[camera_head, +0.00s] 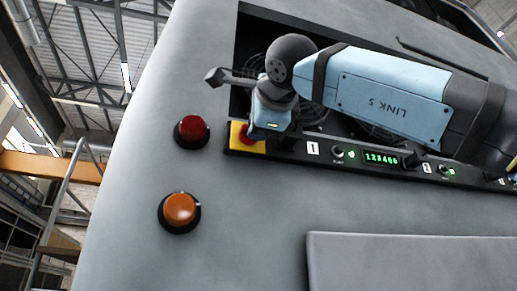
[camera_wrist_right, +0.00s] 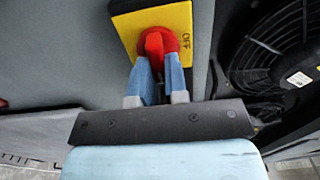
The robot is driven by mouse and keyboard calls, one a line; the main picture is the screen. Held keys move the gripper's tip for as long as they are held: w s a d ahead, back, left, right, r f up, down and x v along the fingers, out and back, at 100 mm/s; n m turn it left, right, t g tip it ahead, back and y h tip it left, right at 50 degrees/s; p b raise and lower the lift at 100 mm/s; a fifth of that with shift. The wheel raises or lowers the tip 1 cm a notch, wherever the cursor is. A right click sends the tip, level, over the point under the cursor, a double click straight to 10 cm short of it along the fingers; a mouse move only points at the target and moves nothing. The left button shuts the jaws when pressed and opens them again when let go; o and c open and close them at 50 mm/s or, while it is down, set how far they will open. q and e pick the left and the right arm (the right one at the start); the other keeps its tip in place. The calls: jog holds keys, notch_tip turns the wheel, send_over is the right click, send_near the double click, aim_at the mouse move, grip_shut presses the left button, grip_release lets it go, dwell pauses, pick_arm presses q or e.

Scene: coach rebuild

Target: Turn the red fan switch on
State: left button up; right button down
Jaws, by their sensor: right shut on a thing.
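The red fan switch (camera_head: 243,130) sits on a yellow plate (camera_head: 234,139) at the left end of the black panel strip. In the right wrist view the red switch knob (camera_wrist_right: 155,42) stands on the yellow plate (camera_wrist_right: 130,27), with the word OFF printed to its right. My right gripper (camera_head: 259,132) reaches in from the right and partly covers the switch in the head view. Its two blue fingers (camera_wrist_right: 158,68) are shut on the red knob's handle, one on each side. My left gripper is out of view.
A red button (camera_head: 192,131) and an orange button (camera_head: 180,210) are on the grey panel to the left. A green display (camera_head: 381,158) and small knobs line the strip to the right. A black fan (camera_wrist_right: 275,50) is beside the gripper.

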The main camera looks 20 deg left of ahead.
jog(key=c, duration=1.1)
grip_release()
jog(key=shift+c, duration=0.2)
jog(key=shift+s+d, duration=0.1)
jog(key=b+v, duration=0.3)
jog(key=v, duration=1)
jog(key=shift+s+d+b, duration=0.2)
jog(key=shift+s+b, duration=0.05)
jog(key=shift+b, duration=0.1)
